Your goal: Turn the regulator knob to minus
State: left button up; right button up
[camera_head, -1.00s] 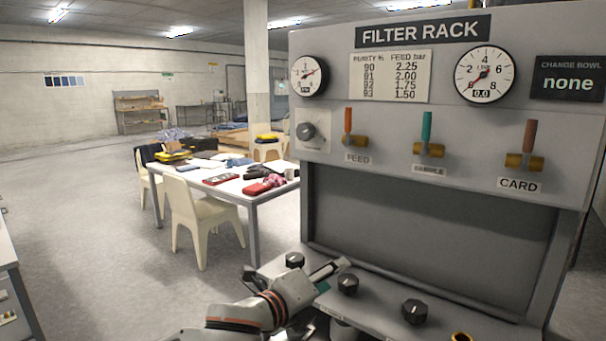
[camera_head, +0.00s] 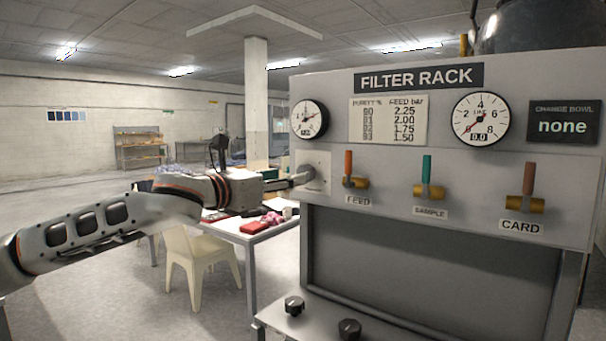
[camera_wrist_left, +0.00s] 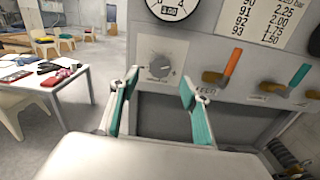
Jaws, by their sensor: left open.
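The regulator knob, a round grey dial on a pale square plate, is at the left of the panel under the left gauge. In the left wrist view the knob (camera_wrist_left: 160,72) shows between my fingers, a little beyond the tips. My left gripper (camera_wrist_left: 159,86) is open and empty, with one teal-padded finger on each side. In the head view my left gripper (camera_head: 299,178) reaches in from the left and its tips overlap the knob plate (camera_head: 318,162), hiding most of the knob. The knob's markings are too blurred to read. My right gripper is in neither view.
The FEED lever (camera_head: 348,163) stands just right of the knob plate. The left gauge (camera_head: 309,119) sits above it. Two black knobs (camera_head: 294,306) (camera_head: 349,329) are on the ledge below. A table (camera_head: 250,232) and chair (camera_head: 200,262) stand left of the rack.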

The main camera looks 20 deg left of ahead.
aim_at(308, 173)
pick_arm(q)
jog(key=p+x, duration=0.1)
jog(key=x, duration=0.6)
jog(key=shift+w+d, duration=0.15)
jog(key=shift+w, duration=0.2)
jog(key=c, duration=1.1)
